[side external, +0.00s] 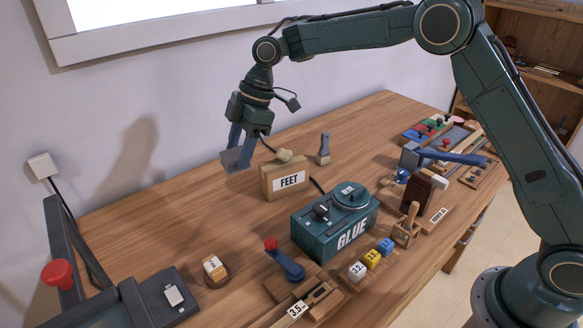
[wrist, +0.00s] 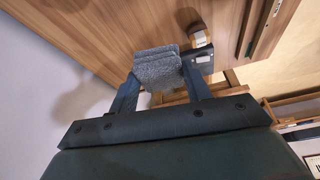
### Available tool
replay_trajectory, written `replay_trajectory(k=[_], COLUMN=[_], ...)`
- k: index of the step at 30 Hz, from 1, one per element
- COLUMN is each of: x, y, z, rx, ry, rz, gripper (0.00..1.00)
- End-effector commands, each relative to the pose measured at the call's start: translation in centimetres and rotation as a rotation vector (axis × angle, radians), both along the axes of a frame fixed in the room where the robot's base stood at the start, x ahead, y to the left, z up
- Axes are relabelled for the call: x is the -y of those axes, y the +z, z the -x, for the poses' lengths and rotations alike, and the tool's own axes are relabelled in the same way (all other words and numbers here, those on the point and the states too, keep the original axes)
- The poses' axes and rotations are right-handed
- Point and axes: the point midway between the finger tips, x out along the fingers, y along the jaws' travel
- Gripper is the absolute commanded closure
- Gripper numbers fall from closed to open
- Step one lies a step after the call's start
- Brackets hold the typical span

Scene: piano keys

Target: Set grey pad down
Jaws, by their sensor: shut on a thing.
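The grey pad (side external: 234,161) is held between the two blue fingers of my gripper (side external: 241,152). It hangs in the air above the wooden table, to the left of the tan box labelled FEET (side external: 272,189), near the wall side. In the wrist view the pad (wrist: 157,73) is a fuzzy grey block, looking layered, pinched between both fingertips of my gripper (wrist: 160,86). It looks apart from the table and from the FEET box. The pad hides part of what lies behind it in the wrist view.
The green GLUE machine (side external: 350,234) stands in front of the FEET box. A small grey-handled tool (side external: 323,150) stands behind it. A red-knobbed blue lever (side external: 286,263) and numbered cubes (side external: 372,258) lie nearer. The table left of the FEET box (side external: 170,215) is largely clear.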

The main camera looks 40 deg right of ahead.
Motion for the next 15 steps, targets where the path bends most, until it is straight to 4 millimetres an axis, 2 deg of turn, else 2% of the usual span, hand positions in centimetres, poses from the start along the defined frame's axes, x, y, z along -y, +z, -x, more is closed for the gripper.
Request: replay_trajectory(k=[5, 8, 15], x=[2.9, 5.6, 14.1], y=[0.0, 0.0, 0.0], z=[-1.3, -2.3, -4.5], rx=[0.000, -0.001, -0.002], ry=[-0.079, -0.149, -0.367], rz=[0.001, 0.003, 0.006], gripper=[0.74, 0.74, 0.74])
